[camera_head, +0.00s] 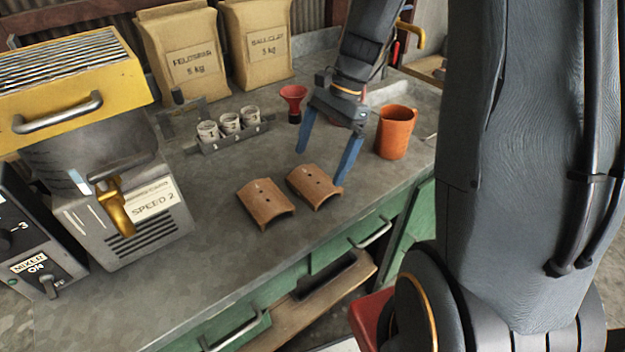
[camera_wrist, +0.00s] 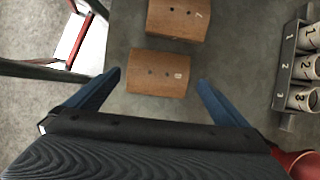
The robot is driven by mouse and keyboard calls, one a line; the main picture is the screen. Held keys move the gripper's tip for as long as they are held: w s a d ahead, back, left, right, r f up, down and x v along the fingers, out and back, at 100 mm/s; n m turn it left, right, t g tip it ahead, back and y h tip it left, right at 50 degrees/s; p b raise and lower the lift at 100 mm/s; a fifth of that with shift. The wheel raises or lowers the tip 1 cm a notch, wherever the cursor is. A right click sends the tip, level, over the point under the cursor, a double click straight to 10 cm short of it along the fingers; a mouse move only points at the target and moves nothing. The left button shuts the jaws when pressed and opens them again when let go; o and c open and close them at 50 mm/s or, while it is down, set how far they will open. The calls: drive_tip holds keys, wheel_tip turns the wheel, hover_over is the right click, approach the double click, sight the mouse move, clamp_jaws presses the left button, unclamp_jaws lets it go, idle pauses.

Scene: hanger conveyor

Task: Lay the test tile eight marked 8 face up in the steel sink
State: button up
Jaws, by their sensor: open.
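Two curved brown tiles lie arched side up on the grey bench. The tile marked 8 (camera_wrist: 158,73) lies ahead of my gripper in the wrist view, framed between the fingertips; in the head view it appears to be the right-hand tile (camera_head: 314,187). The other tile (camera_head: 265,203), seemingly marked 7 in the wrist view (camera_wrist: 178,18), lies beside it with a small gap. My gripper (camera_head: 322,166) is open and empty, its blue fingers pointing down near tile 8. The steel sink (camera_head: 382,92) shows partly behind the orange mug; its inside is mostly hidden.
An orange mug (camera_head: 396,132) stands right of my gripper. A red funnel (camera_head: 293,103) and a rack (camera_head: 235,137) of numbered cups stand behind the tiles. A mixer (camera_head: 120,200) fills the left, two paper sacks (camera_head: 185,55) the back.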

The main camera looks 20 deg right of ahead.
sight(314, 179)
drive_tip(key=shift+d+p+x, duration=0.1)
drive_tip(key=shift+p+x, duration=0.15)
drive_tip(key=shift+x, duration=0.85)
drive_tip(key=shift+d+p+x, duration=0.15)
drive_tip(key=shift+p+x, duration=0.05)
drive_tip(key=shift+x, duration=0.95)
drive_tip(key=shift+f, duration=0.1)
drive_tip(key=c, duration=1)
